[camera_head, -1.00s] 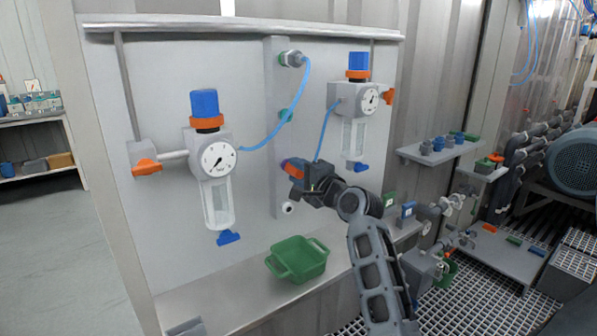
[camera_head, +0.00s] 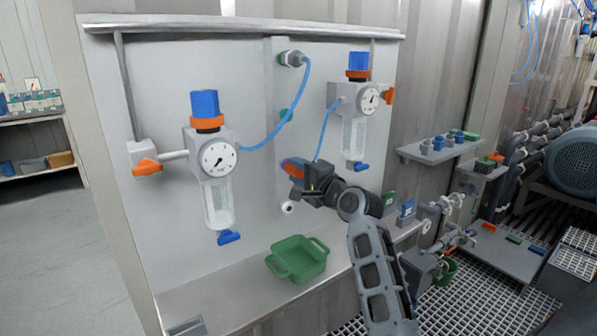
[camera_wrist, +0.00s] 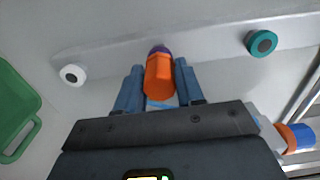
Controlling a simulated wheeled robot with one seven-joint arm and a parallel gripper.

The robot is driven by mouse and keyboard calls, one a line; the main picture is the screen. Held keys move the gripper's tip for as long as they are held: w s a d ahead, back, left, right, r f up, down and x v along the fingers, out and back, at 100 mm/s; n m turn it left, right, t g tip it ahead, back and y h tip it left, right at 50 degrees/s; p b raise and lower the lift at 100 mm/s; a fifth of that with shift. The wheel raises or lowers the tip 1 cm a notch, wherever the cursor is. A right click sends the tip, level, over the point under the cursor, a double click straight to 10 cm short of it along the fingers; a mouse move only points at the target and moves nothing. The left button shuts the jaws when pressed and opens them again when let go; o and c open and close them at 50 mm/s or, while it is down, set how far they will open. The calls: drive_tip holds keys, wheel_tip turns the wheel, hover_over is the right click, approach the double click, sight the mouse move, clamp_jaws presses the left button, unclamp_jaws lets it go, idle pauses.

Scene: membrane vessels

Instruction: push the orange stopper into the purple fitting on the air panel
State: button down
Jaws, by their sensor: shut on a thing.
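The orange stopper (camera_wrist: 159,80) sits between the two blue fingers of my gripper (camera_wrist: 160,67) in the wrist view. Its far end meets the purple fitting (camera_wrist: 158,50) on the panel's grey strip. They look in line and touching, but how deep the stopper sits cannot be told. In the head view my gripper (camera_head: 299,170) is at the air panel (camera_head: 160,230), low on the vertical strip. The stopper (camera_head: 291,170) shows only as a small orange patch there, partly hidden by the gripper.
A white fitting (camera_wrist: 72,74) and a teal fitting (camera_wrist: 262,43) flank the purple one. Two regulators with gauges (camera_head: 218,158) (camera_head: 371,96) stand either side of my gripper, with blue hoses close by. A green bin (camera_head: 298,259) sits on the ledge below.

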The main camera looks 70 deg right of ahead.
sight(301, 173)
drive_tip(key=shift+w+d, duration=0.25)
drive_tip(key=shift+w, duration=0.15)
idle(0.3)
drive_tip(key=c, duration=0.6)
unclamp_jaws()
drive_tip(key=v, duration=0.7)
drive_tip(key=shift+s+a+b, duration=0.15)
drive_tip(key=shift+s+b, duration=0.2)
drive_tip(key=shift+s, duration=0.05)
